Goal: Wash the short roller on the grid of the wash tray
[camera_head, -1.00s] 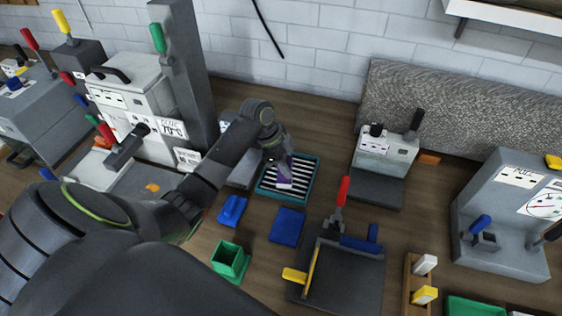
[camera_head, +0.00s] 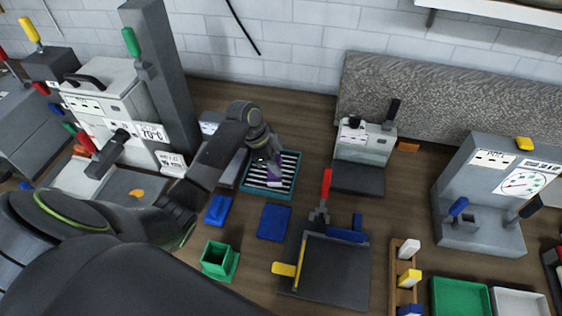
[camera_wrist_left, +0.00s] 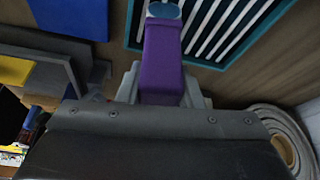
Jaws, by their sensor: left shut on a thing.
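My left gripper (camera_head: 267,160) is shut on the purple handle of the short roller (camera_head: 275,172) and holds it over the wash tray. The wash tray (camera_head: 266,194) is a teal-rimmed box with a grid of white bars over a dark inside. In the left wrist view the roller's purple handle (camera_wrist_left: 163,58) sits between the fingers, with a rounded blue-grey end at the top edge. The roller's far end lies beyond the picture there, and I cannot tell whether it touches the grid. My right gripper is not in view.
A blue pad (camera_head: 273,222), a blue block (camera_head: 218,209) and a green holder (camera_head: 220,260) lie in front of the tray. A dark board with a red-handled clamp (camera_head: 335,270) stands front right. A grey machine (camera_head: 361,155) is to the right, and a grey column (camera_head: 160,75) is behind left.

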